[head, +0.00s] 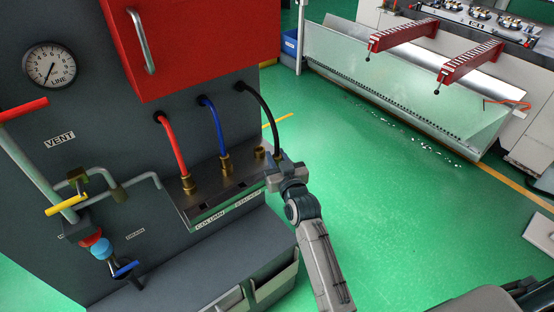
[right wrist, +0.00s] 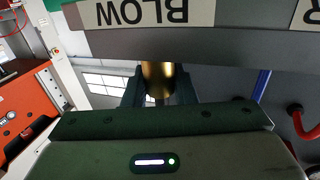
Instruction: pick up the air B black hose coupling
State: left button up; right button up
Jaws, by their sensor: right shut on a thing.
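The black hose (head: 263,108) comes out of the dark panel under the red cabinet and bends down to my right gripper (head: 276,164). In the right wrist view, my right gripper (right wrist: 158,92) is shut on the brass black hose coupling (right wrist: 158,78), which sits between its two dark fingers. In the head view the gripper mostly hides this coupling. A bare brass port (head: 259,152) stands on the metal ledge (head: 207,205) just left of the gripper, apart from the hose end. My left gripper is not in view.
The red hose (head: 172,145) and blue hose (head: 213,128) end in brass fittings on the ledge, left of the port. A label reading BLOW (right wrist: 150,12) is close in the wrist view. Valves and pipes stand further left. Green floor (head: 360,190) is free to the right.

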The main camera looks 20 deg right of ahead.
aim_at(278, 152)
jog(key=shift+r, duration=0.15)
jog(key=shift+r+b, duration=0.3)
notch_tip(278, 152, up, 2)
jog(key=shift+r+b, duration=0.1)
jog(key=shift+b, duration=0.45)
jog(key=s+d+r+b, duration=0.15)
jog(key=s+b, duration=0.25)
jog(key=s, duration=1.1)
jog(key=shift+s+r+p, duration=0.25)
jog(key=shift+r+p, duration=1)
jog(key=shift+r, duration=0.1)
jog(key=shift+s+r+p, duration=0.2)
jog(key=shift+r+p, duration=1)
jog(key=shift+r, duration=0.15)
